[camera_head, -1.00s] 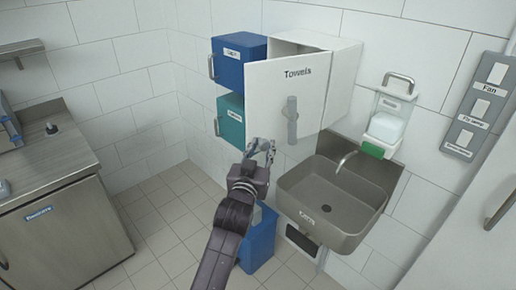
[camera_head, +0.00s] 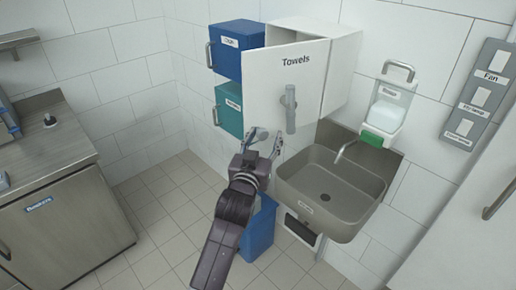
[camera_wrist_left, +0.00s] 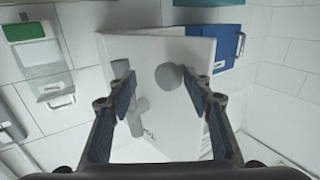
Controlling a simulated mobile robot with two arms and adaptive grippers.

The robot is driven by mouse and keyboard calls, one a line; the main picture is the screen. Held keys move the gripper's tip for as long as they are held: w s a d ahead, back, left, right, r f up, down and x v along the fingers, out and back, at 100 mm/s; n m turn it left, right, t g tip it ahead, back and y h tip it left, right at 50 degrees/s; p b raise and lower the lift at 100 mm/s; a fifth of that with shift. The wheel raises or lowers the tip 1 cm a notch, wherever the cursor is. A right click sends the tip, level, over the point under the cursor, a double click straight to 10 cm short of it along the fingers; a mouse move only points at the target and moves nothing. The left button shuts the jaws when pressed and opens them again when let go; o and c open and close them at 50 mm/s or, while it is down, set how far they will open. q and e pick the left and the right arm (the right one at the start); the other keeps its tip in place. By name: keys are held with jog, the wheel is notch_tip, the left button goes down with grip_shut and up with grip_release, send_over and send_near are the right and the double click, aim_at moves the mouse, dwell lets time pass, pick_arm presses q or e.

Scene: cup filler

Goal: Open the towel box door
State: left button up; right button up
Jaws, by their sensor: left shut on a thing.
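The white towel box (camera_head: 345,80) hangs on the wall, its door (camera_head: 265,90), marked "Towels", swung out from the box. A grey bar handle (camera_head: 290,110) stands on the door's front. My left gripper (camera_head: 265,138) is at the door's lower edge, just left of and below the handle. My right gripper is not in view.
Blue (camera_head: 237,48) and teal (camera_head: 229,110) boxes hang left of the towel box. A steel sink (camera_head: 330,195) and a soap dispenser (camera_head: 390,105) are at the right. A blue bin (camera_head: 258,235) stands below. A steel counter (camera_head: 45,150) is at left, with open floor between.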

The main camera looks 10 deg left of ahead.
pick_arm(q)
jog(key=s+a, duration=0.1)
jog(key=s, duration=1)
jog(key=shift+s, duration=0.15)
